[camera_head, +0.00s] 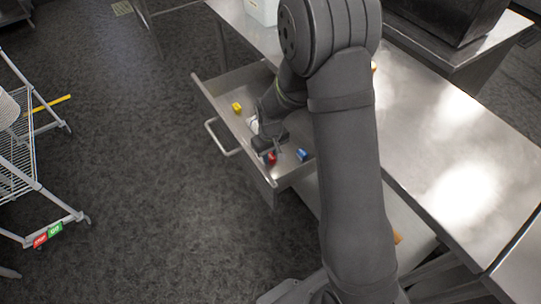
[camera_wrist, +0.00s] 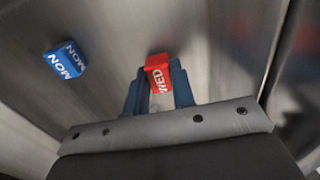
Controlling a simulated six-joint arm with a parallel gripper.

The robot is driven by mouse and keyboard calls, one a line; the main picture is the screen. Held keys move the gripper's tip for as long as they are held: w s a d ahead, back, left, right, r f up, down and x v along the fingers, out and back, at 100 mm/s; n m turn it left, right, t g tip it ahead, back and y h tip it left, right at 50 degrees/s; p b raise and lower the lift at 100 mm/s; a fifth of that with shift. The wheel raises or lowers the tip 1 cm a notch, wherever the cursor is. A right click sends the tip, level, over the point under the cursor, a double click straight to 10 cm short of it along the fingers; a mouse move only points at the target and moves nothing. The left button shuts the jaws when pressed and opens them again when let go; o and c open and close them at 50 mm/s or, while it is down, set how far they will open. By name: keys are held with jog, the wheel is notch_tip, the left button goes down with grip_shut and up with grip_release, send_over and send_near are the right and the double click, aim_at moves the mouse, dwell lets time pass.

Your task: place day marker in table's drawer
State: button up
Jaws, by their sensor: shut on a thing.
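The table's drawer (camera_head: 219,82) is pulled open, its handle facing left. My gripper (camera_head: 271,151) is down inside the drawer near its front end. It is shut on a red day marker (camera_head: 271,158). In the wrist view the red marker (camera_wrist: 157,72) with white letters that look like WED sits between the blue fingertips of my gripper (camera_wrist: 158,88). A blue day marker (camera_head: 302,154) lies apart on the drawer floor; in the wrist view it (camera_wrist: 65,60) reads MON. A yellow day marker (camera_head: 237,108) lies further back. I cannot tell whether the red marker touches the floor.
The steel table (camera_head: 440,120) stands right of the drawer, with a dark appliance (camera_head: 450,15) at the back. A white container (camera_head: 262,10) stands on its far end. A wire rack (camera_head: 30,150) carries red and green tags at left. Open floor lies between.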

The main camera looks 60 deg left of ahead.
aim_at(270, 156)
jog(key=shift+f, duration=0.3)
jog(key=shift+f, duration=0.2)
jog(key=o, duration=1)
jog(key=shift+r, duration=0.1)
notch_tip(270, 156, up, 12)
jog(key=shift+r, duration=0.1)
notch_tip(270, 156, down, 12)
jog(key=shift+r, duration=1.1)
jog(key=shift+f, duration=0.1)
